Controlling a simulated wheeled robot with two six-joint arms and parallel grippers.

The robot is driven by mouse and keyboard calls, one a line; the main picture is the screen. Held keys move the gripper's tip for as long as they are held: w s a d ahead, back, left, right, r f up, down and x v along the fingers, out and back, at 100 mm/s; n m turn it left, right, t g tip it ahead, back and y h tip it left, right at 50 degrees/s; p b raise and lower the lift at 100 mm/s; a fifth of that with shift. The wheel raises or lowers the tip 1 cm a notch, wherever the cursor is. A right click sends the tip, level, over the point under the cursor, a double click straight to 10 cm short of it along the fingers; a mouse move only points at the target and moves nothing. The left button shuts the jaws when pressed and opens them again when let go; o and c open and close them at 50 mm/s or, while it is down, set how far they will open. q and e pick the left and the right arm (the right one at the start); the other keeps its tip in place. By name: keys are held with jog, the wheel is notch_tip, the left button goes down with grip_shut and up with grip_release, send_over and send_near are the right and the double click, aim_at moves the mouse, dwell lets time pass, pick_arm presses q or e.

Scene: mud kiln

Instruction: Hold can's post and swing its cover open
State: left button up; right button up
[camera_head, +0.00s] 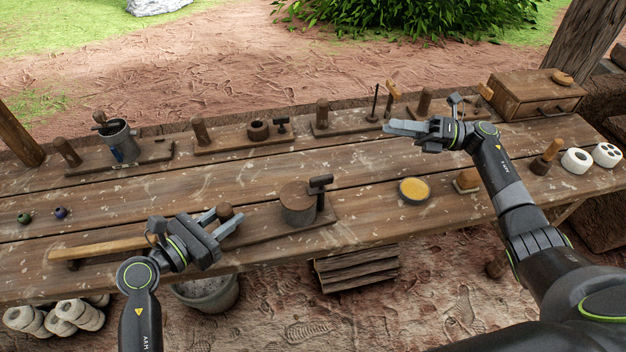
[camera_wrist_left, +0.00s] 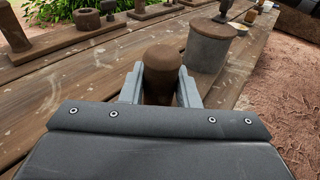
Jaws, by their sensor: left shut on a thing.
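A grey can (camera_head: 298,212) with a flat brown cover (camera_head: 296,193) stands on a wooden board (camera_head: 328,218) near the table's front edge. The cover lies shut on the can, with a dark T-shaped handle (camera_head: 320,182) at its right side. The brown round-topped post (camera_head: 225,211) stands left of the can on the same board. My left gripper (camera_head: 223,219) is shut on the post. In the left wrist view the post (camera_wrist_left: 162,66) sits between both fingers, with the can (camera_wrist_left: 209,48) beyond it. My right gripper (camera_head: 394,128) is above the table, back right of the can; its finger gap is unclear.
A yellow-topped round dish (camera_head: 414,190) and a small block (camera_head: 467,180) lie right of the can. Boards with posts and pots line the back, including a grey pot (camera_head: 120,141). A wooden box (camera_head: 535,96) stands back right. The middle of the table is clear.

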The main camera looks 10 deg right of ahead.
aim_at(310, 183)
jog(key=s+a+f+n+g, duration=0.1)
jog(key=s+a+n+g, duration=0.1)
jog(key=a+n, duration=0.3)
jog(key=s+a+f+n+g, duration=0.1)
jog(key=s+a+n+g, duration=0.1)
jog(key=a+n, duration=0.3)
jog(key=s+a+f+n+g, duration=0.2)
jog(key=s+a+n, duration=0.2)
jog(key=a, duration=0.6)
jog(key=shift+a+n+g, duration=0.4)
grip_shut()
